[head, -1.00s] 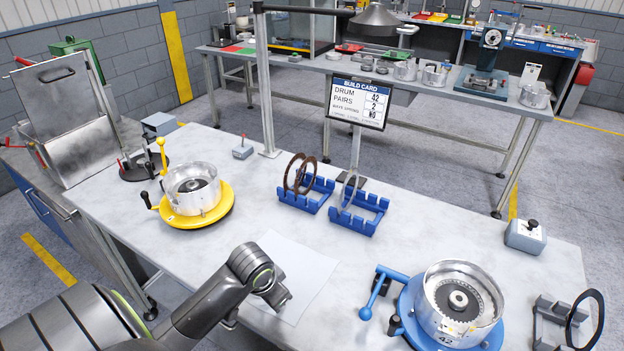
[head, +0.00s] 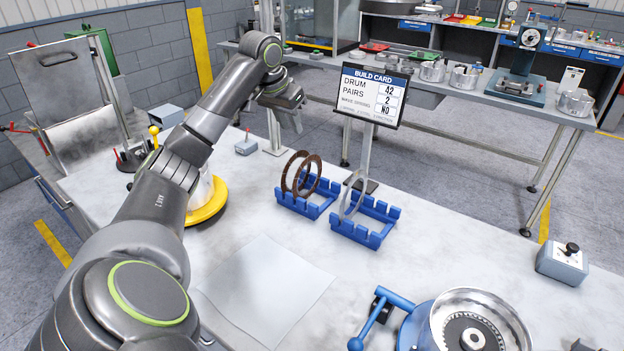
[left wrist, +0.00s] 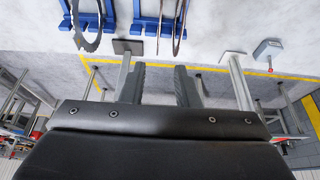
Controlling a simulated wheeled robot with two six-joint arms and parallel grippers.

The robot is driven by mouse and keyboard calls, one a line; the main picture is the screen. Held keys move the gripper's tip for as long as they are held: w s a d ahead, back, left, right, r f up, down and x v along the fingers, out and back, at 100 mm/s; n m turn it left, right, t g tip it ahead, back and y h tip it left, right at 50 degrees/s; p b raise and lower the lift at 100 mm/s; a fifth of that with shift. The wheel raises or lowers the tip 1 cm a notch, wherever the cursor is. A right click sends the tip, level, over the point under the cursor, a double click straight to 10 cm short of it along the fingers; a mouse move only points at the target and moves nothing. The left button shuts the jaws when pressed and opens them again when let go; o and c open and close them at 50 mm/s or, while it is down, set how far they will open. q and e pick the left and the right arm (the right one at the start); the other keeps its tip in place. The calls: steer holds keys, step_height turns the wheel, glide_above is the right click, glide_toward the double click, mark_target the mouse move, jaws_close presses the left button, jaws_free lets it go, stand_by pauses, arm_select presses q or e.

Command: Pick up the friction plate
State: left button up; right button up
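Two brown ring-shaped friction plates (head: 302,172) stand on edge in the left blue rack (head: 306,208). A thin grey steel ring (head: 346,205) stands in the right blue rack (head: 364,237). My left gripper (head: 296,115) is raised beyond and above the racks, apart from the plates. In the left wrist view its two fingers (left wrist: 160,85) are spread with nothing between them. That view is upside down; the brown plates (left wrist: 180,22) and the steel ring (left wrist: 84,32) show at its top edge.
A build card sign (head: 375,95) on a post stands just behind the racks. A yellow turntable (head: 208,206) is partly hidden behind my left arm. A blue fixture with a metal drum (head: 478,325) stands front right.

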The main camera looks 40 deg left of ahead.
arm_select(q)
steer(key=p, duration=0.3)
glide_toward(307, 163)
steer(key=x, duration=0.5)
steer(key=shift+s+a+f, duration=0.1)
steer(key=shift+w+f, duration=0.25)
steer(key=shift+f, duration=0.15)
steer(key=p+x, duration=0.1)
steer(key=x, duration=0.2)
steer(key=shift+w+f, duration=0.1)
steer(key=shift+w, duration=0.15)
steer(key=shift+w+f, duration=0.15)
steer(key=shift+f, duration=0.35)
steer(key=shift+c, duration=0.5)
jaws_close()
